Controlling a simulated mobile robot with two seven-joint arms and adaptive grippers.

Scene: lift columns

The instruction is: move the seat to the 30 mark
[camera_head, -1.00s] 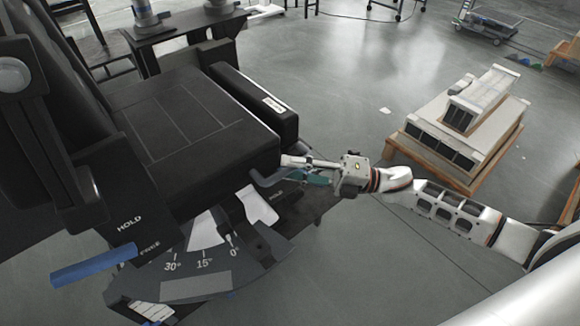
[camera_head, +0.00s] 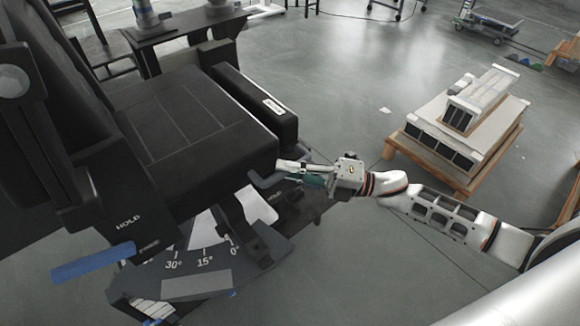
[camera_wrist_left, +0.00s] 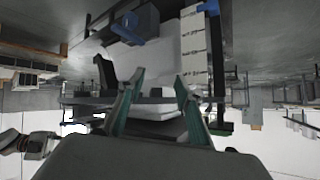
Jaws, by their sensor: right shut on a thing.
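The black seat (camera_head: 185,125) fills the left of the head view. Below its front edge is a dark angle scale (camera_head: 205,262) marked 30°, 15° and 0°. A dark arm (camera_head: 258,238) under the seat lies beside the 0° mark. A blue lever (camera_head: 92,263) stands by the HOLD and FREE labels, its inner end close to FREE.
A black padded armrest (camera_head: 255,103) runs along the seat's far side. A wooden pallet (camera_head: 462,180) with stacked white and grey units stands to the right. A dark table (camera_head: 185,35) is behind the seat. Open floor lies between seat and pallet.

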